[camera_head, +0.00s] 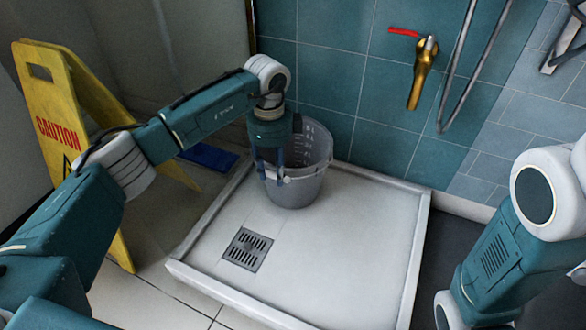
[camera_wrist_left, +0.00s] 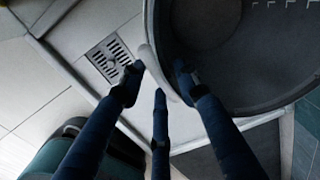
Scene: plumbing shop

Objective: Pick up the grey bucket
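The grey bucket (camera_head: 296,194) stands upright on the white shower tray, near the tiled wall. Its open top and dark inside (camera_wrist_left: 240,60) fill the upper right of the left wrist view. My left gripper (camera_head: 274,178) points down at the bucket's near left rim. In the wrist view its fingers (camera_wrist_left: 158,80) are spread, with one at the bucket's rim and the others outside. A pale curved strip, perhaps the bucket's handle, lies between the fingertips. I cannot tell whether any finger touches it. My right gripper is out of view; only part of that arm shows.
The white shower tray (camera_head: 330,262) has a raised rim and a grey drain grate (camera_head: 247,249). A yellow caution sign (camera_head: 48,105) stands at left, beside a blue object (camera_head: 208,156) on the floor. A brass tap (camera_head: 421,75) with a red lever is on the wall.

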